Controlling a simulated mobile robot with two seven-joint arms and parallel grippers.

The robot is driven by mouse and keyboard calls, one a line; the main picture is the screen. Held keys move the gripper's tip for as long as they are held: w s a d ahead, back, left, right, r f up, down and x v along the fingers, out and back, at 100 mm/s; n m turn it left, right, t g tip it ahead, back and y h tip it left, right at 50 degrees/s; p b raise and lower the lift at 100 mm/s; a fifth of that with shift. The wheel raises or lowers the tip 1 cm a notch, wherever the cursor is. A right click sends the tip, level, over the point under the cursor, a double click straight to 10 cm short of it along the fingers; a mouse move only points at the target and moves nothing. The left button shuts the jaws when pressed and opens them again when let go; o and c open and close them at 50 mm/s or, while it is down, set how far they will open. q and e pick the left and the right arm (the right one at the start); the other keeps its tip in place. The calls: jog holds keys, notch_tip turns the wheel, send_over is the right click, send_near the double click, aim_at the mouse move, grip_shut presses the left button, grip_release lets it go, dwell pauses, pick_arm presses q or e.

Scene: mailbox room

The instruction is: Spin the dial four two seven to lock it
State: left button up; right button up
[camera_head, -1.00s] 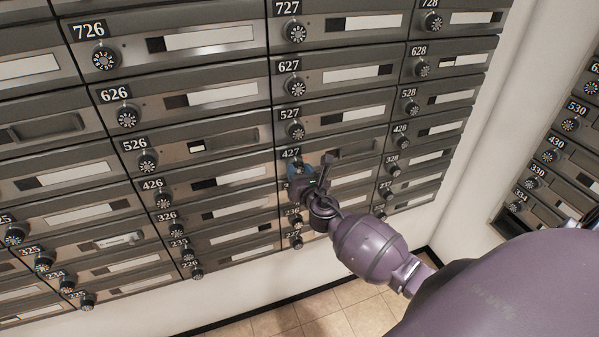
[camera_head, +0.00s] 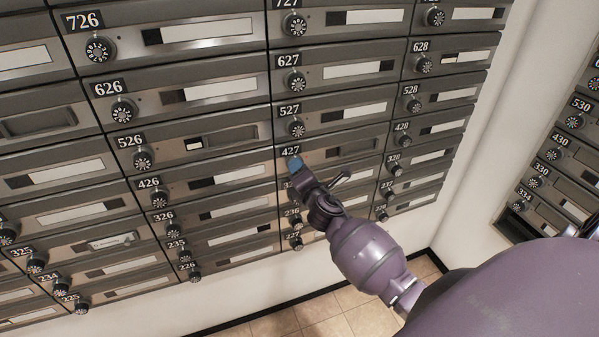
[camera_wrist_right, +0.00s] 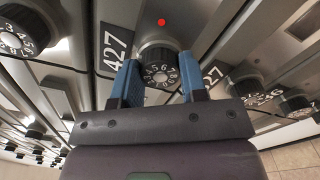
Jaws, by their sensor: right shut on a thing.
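The mailbox 427 label (camera_head: 291,153) shows in the head view, with my right gripper (camera_head: 292,165) at its dial. My gripper hides the dial in that view. In the right wrist view, the 427 dial (camera_wrist_right: 158,70) is a dark knob with white numbers, between the two blue fingertips of my right gripper (camera_wrist_right: 159,84). The fingers are shut on the dial from both sides. The label 427 (camera_wrist_right: 114,47) is left of the dial there. A small red light (camera_wrist_right: 162,21) shows above the dial. My left gripper is not in view.
Other mailboxes with similar dials surround it, such as the 527 dial (camera_head: 296,128) above and the 426 dial (camera_head: 159,198) to the left. A second mailbox bank (camera_head: 559,165) stands at the right. Tiled floor (camera_head: 300,312) lies below.

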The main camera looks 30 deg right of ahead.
jog(key=shift+a+f+m+p, duration=0.1)
jog(key=shift+m+p, duration=1.25)
jog(key=shift+m, duration=5)
jog(key=shift+f+m+p, duration=0.1)
jog(key=shift+m+p, duration=1.25)
jog(key=shift+m, duration=5)
jog(key=o, duration=0.9)
jog(key=v, duration=1.1)
